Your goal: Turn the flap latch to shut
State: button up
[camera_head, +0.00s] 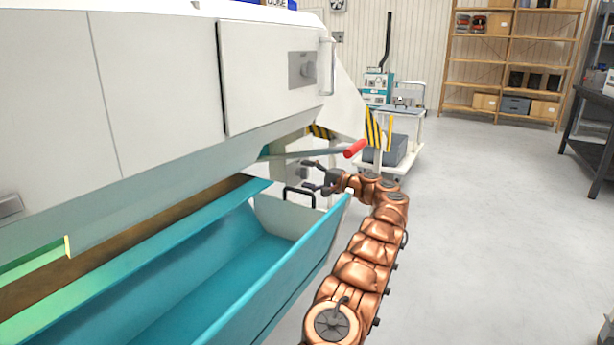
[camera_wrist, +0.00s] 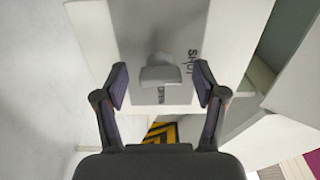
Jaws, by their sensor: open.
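The flap latch is a grey knob (camera_wrist: 160,75) on a grey plate (camera_wrist: 140,30) in the wrist view. The word SHUT is printed to its right and OPEN below it. The knob's broad end lies towards OPEN. My gripper (camera_wrist: 162,82) is open, with one finger on each side of the knob and a visible gap to each. In the head view my gripper (camera_head: 311,175) is at the machine's lower right end, by a small latch plate (camera_head: 302,172) that it partly hides.
A red-tipped lever (camera_head: 355,149) sticks out just above my gripper. A blue trough (camera_head: 225,270) lies below left, with a dark handle (camera_head: 298,191) at its end. The floor (camera_head: 470,230) at right is clear.

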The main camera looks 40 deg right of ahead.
jog(key=v, duration=1.1)
jog(key=shift+s, duration=0.3)
jog(key=shift+d, duration=0.1)
